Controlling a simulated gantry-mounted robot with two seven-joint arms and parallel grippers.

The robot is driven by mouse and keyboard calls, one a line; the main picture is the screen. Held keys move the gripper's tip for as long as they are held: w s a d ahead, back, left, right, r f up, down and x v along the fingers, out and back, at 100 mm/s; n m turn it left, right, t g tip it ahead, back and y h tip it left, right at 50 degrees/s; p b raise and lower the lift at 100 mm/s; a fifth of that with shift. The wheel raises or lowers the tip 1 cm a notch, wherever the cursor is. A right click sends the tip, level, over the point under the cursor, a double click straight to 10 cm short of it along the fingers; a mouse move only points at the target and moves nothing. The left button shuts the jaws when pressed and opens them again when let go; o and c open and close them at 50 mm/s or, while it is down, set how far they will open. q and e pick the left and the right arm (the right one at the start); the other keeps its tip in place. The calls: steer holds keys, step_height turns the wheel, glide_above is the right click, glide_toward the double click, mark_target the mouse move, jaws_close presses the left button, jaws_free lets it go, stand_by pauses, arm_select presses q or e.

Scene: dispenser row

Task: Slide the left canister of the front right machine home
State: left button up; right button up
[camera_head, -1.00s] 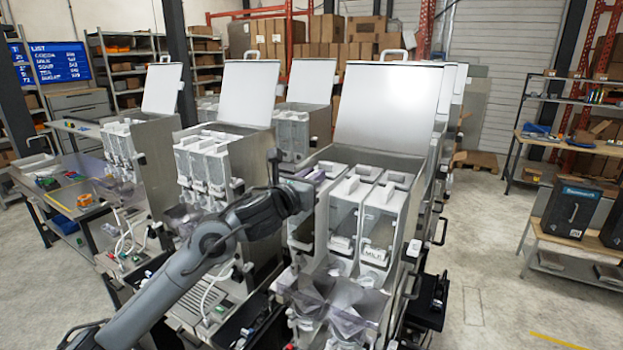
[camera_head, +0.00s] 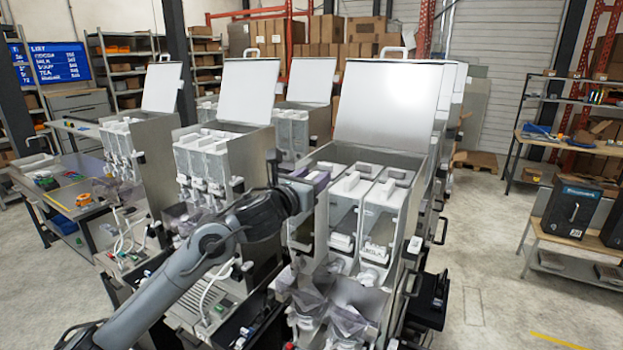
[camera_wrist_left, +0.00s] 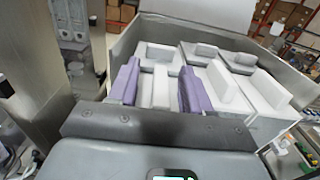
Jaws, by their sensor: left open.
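The front right machine (camera_head: 405,170) stands with its lid raised and a row of clear canisters with white tops inside. Its left canister (camera_head: 302,226) is partly hidden behind my left gripper (camera_head: 312,179) in the head view. In the left wrist view, my left gripper (camera_wrist_left: 158,88) is open, with one purple finger on each side of a white raised part of the left canister's top (camera_wrist_left: 155,87). Gaps seem to remain at the fingers; contact cannot be told. The middle canister (camera_head: 345,212) and the right canister (camera_head: 379,216) stand beside it. My right gripper is not in view.
The raised lid (camera_head: 388,105) closes off the back of the machine. Metal side walls flank the canisters. Another open machine (camera_head: 215,160) stands close on the left, beyond my arm. Open floor (camera_head: 490,260) lies to the right.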

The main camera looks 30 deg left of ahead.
arm_select(q)
steer(key=shift+s+f, duration=0.15)
steer(key=shift+s, duration=0.35)
steer(key=s+b, duration=0.1)
steer(key=s, duration=0.9)
steer(key=shift+d+b, duration=0.15)
steer(key=shift+b, duration=0.25)
steer(key=shift+w, duration=0.1)
